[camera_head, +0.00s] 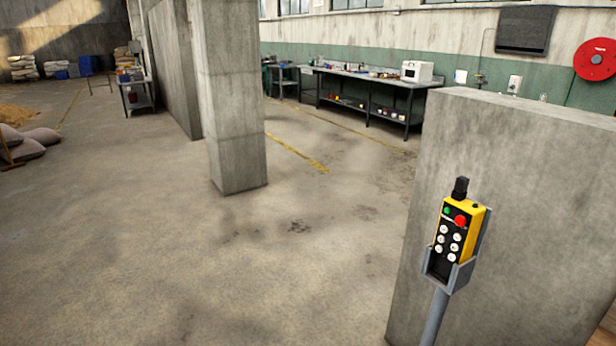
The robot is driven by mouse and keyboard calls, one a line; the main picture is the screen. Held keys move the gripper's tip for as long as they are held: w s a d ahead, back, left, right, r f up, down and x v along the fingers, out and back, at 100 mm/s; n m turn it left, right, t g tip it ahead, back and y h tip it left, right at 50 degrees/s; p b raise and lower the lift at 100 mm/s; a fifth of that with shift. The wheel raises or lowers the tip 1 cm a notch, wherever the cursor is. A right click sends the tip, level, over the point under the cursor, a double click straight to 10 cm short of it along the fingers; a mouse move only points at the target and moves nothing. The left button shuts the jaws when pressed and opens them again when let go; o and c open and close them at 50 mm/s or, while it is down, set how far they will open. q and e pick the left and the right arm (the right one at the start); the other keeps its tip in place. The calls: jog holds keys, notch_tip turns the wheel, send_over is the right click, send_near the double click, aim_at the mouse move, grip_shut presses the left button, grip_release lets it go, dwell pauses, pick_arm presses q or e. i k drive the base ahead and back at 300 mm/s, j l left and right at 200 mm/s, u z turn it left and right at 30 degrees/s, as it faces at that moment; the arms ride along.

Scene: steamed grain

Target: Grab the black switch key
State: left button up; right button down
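A yellow and black remote control box (455,232) stands upright in a grey holder on a post (437,312) at the lower right. Its face has a red button, a green button and several white buttons. A small black piece (460,188), which looks like the black switch key, sticks up from the top of the box. Neither of my grippers shows in the head view.
A low concrete wall (510,200) stands right behind the post. A concrete pillar (232,100) stands left of centre. Workbenches (365,78) line the back wall. The floor (290,265) between pillar and post is clear. Sacks (28,142) lie at the far left.

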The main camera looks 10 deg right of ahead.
aim_at(461, 184)
jog(key=i+j+z, duration=0.25)
jog(key=i, duration=0.2)
jog(key=i+j+z, duration=0.2)
jog(key=i+j, duration=0.2)
jog(key=i, duration=0.05)
